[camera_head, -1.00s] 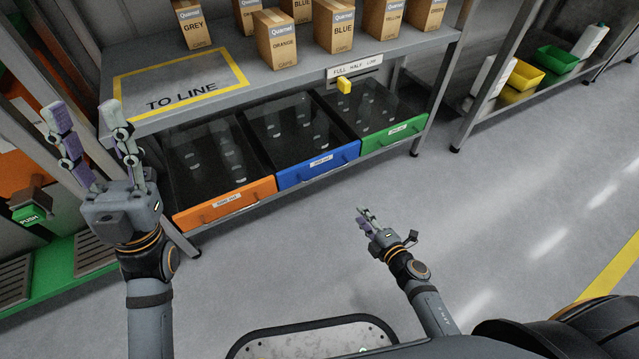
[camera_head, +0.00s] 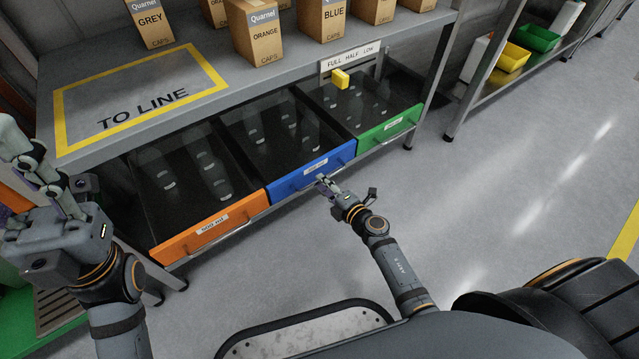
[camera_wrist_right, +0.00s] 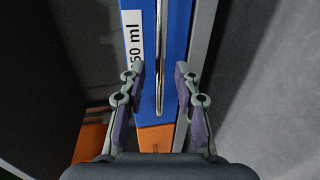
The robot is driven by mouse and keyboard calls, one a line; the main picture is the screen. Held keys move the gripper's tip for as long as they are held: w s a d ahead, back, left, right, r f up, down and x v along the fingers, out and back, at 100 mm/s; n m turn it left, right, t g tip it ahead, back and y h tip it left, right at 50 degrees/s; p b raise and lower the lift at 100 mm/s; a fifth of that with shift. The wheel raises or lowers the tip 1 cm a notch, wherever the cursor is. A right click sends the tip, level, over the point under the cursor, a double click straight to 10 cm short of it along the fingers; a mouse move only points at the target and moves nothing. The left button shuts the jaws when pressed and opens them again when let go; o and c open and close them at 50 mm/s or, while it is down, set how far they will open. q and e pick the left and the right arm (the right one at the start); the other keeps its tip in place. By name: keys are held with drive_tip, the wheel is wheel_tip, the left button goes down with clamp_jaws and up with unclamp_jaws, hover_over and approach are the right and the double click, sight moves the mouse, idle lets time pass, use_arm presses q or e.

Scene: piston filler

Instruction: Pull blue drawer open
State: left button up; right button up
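The blue drawer (camera_head: 310,174) sits in the middle of three drawers under the shelf. Its front is in line with the orange and green fronts. My right gripper (camera_head: 325,184) is at the blue front. In the right wrist view, the gripper (camera_wrist_right: 160,88) is open, its two fingers apart on either side of the thin metal handle (camera_wrist_right: 160,50). A gap shows between each finger and the handle. A white label reading "50 ml" is on the blue front beside it. My left gripper (camera_head: 30,165) is raised at the left edge, empty, with its fingers apart.
The orange drawer (camera_head: 210,232) is to the left and the green drawer (camera_head: 390,125) to the right. The shelf top (camera_head: 205,45) above carries cartons (camera_head: 256,35). A yellow block (camera_head: 340,78) marks the level sign. Floor (camera_head: 480,220) to the right is clear.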

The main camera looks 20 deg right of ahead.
drive_tip(key=shift+x, duration=1.25)
drive_tip(key=shift+c, duration=0.3)
clamp_jaws()
